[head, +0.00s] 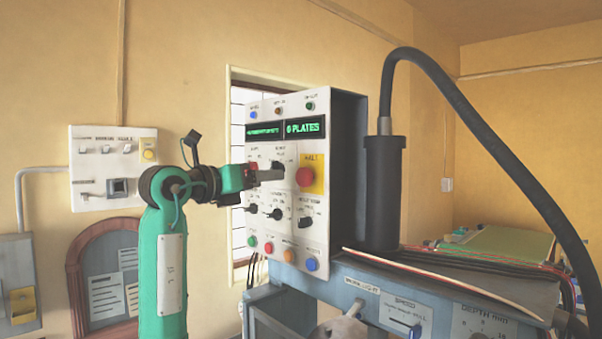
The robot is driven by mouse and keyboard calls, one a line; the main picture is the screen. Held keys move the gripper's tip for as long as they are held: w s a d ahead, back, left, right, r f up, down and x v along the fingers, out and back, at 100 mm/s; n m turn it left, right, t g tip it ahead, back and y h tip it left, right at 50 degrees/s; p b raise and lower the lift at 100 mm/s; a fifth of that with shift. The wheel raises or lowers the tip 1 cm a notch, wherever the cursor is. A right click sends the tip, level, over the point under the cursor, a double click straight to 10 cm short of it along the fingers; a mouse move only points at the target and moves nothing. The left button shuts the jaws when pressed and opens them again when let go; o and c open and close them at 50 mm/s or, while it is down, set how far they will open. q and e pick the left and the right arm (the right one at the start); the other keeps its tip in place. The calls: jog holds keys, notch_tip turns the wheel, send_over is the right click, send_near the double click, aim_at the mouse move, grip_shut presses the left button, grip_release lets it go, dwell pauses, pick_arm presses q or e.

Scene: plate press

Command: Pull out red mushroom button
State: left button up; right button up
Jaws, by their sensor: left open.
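The red mushroom button (305,177) sits on a yellow plate on the front of the white control panel (290,220). My left gripper (282,173) reaches in from the left at about the button's height. Its fingertips are in front of the panel, just left of the button in the picture. The gripper is open, and I see no object in it. I cannot tell how far the fingers are from the panel face. My right gripper is not clearly in view.
The panel carries several knobs and coloured buttons, with a green display reading "PLATES" (305,127) above. A black cylinder (383,190) with a thick hose stands right of the panel. A blue machine body (350,290) lies below. A wall switch panel (112,195) hangs at left.

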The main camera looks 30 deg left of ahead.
aim_at(301, 177)
pick_arm(q)
jog(key=p+x, duration=0.3)
jog(key=x, duration=0.6)
jog(key=shift+w+d+p, duration=0.25)
jog(key=shift+w+p, duration=0.1)
jog(key=shift+p, duration=0.05)
jog(key=shift+w+d, duration=0.2)
jog(key=shift+w, duration=0.25)
jog(key=shift+f, duration=0.1)
pick_arm(e)
jog(key=r, duration=0.1)
jog(key=d+r, duration=0.1)
jog(key=r, duration=0.2)
jog(key=shift+w+d+r, duration=0.2)
jog(key=shift+w+r, duration=0.15)
